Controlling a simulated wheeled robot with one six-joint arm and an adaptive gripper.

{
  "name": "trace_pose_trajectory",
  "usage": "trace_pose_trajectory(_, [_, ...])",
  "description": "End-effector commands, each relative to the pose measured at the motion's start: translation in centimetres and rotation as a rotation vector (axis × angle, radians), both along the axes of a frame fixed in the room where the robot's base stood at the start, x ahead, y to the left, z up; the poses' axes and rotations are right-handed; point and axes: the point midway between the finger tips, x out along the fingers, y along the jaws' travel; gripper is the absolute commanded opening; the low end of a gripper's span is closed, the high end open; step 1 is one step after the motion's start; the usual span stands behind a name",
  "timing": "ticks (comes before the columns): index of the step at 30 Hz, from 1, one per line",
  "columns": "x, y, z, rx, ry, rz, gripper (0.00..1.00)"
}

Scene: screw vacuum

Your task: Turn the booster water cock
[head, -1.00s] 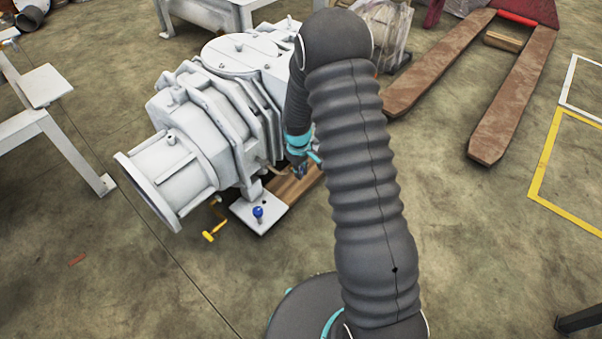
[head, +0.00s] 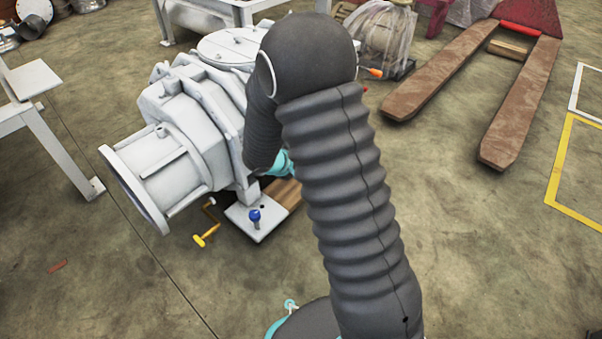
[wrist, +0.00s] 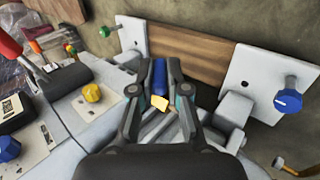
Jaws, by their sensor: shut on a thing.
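In the wrist view my gripper (wrist: 160,90) has its two fingers on either side of a narrow blue handle (wrist: 160,72), shut on it. A small yellow piece (wrist: 160,103) shows just below the handle, between the fingers. I take the blue handle to be the booster water cock, but no label shows. The handle is on or close to the pale grey vacuum pump (head: 180,140). In the head view my arm hides the gripper and the handle; only a teal part near the wrist shows.
A blue-topped bolt (wrist: 288,100) stands on the pump's foot plate (wrist: 258,82); it also shows in the head view (head: 254,216). A yellow crank (head: 205,238) is beside that foot. Yellow (wrist: 92,92) and green (wrist: 104,31) knobs are nearby. Open floor lies in front.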

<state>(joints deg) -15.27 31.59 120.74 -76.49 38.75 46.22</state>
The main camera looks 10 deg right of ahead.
Motion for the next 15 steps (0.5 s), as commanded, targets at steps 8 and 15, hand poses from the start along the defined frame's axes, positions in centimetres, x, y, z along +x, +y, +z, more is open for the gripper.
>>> trace_pose_trajectory(8, [-0.24,0.27,-0.41,-0.201,-0.138,0.005,0.00])
trace_pose_trajectory(15, [-0.31,0.32,-0.64,-0.376,-0.267,0.003,0.00])
